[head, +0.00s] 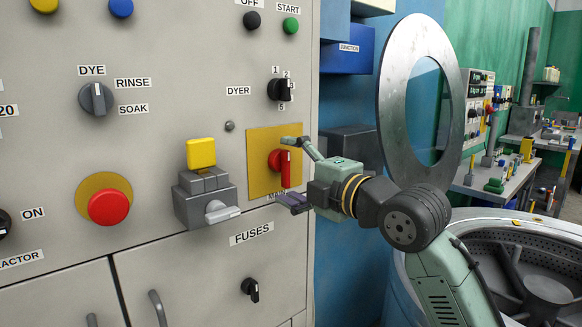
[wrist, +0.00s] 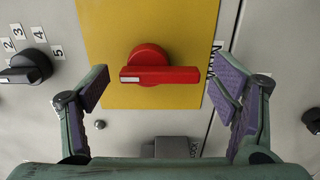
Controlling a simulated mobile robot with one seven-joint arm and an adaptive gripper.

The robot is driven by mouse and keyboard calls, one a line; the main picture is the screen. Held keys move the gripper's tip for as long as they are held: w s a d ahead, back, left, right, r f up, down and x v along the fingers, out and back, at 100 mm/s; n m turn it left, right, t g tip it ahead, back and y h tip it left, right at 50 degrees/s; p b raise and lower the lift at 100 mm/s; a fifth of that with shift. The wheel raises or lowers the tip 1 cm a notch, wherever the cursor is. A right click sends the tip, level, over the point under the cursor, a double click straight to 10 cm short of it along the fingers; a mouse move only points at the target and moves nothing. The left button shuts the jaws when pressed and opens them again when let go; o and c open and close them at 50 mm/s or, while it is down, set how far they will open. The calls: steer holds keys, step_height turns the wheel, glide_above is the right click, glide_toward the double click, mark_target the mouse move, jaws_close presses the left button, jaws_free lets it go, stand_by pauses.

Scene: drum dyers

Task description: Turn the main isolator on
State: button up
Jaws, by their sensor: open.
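The main isolator is a red rotary handle (head: 284,165) on a yellow square plate (head: 262,184) on the grey panel. In the head view its bar stands upright. In the wrist view the red handle (wrist: 158,73) lies across the picture, with a pale mark at the left end of its bar. My gripper (head: 292,172) is open at the panel, its fingers apart above and below the handle. In the wrist view its purple-padded fingers (wrist: 160,92) are at either side of the handle, with gaps between. The label beside the plate is partly hidden by my gripper.
Left of the plate is a grey block with a lever (head: 207,200) and yellow top. A black rotary knob (head: 281,90) sits above, and the DYER numbers show beside it. A red round button (head: 108,207) is farther left. A steel drum with a round door (head: 385,100) stands right.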

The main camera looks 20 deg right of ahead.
steer(key=shift+c, duration=0.5)
steer(key=c, duration=1.1)
